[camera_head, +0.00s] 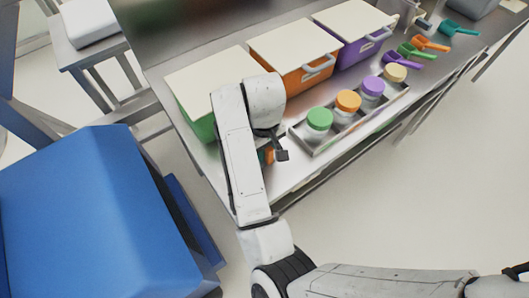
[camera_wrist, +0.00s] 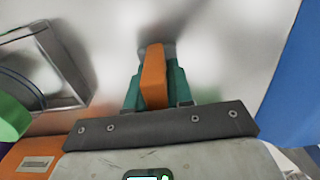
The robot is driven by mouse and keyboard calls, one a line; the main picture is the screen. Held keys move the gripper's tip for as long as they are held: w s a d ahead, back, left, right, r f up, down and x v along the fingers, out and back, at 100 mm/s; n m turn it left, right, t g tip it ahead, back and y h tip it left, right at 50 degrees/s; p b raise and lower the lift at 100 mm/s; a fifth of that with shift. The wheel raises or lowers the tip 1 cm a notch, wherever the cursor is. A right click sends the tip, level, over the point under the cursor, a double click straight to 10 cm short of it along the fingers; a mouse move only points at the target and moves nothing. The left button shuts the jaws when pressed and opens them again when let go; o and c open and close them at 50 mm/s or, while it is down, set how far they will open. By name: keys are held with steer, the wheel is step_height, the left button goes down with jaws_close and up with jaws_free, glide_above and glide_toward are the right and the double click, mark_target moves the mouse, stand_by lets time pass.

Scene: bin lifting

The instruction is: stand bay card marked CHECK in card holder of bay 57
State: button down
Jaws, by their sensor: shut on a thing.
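My gripper (camera_head: 272,154) is low over the near left part of the steel table, in front of the green bin. In the wrist view my gripper (camera_wrist: 156,88) is shut on an orange block-like thing (camera_wrist: 154,78), held between its teal fingers. I cannot tell whether this is the bay card; no marking shows on it. No word CHECK and no number 57 can be read in either view. I cannot make out a card holder. A small pale label (camera_wrist: 36,163) shows on an orange surface in the wrist view, too small to read.
Lidded green (camera_head: 200,125), orange (camera_head: 300,82) and purple (camera_head: 362,48) bins stand in a row. A steel tray (camera_head: 308,147) of lidded jars is right of my gripper. Several scoops lie beyond, including an orange scoop (camera_head: 432,44). A blue block (camera_head: 90,220) stands left.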

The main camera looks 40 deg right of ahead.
steer(key=shift+f, duration=0.15)
steer(key=c, duration=1)
jaws_free()
step_height(320, 180, up, 11)
steer(key=p, duration=0.7)
steer(key=shift+w, duration=0.1)
steer(key=shift+r, duration=0.7)
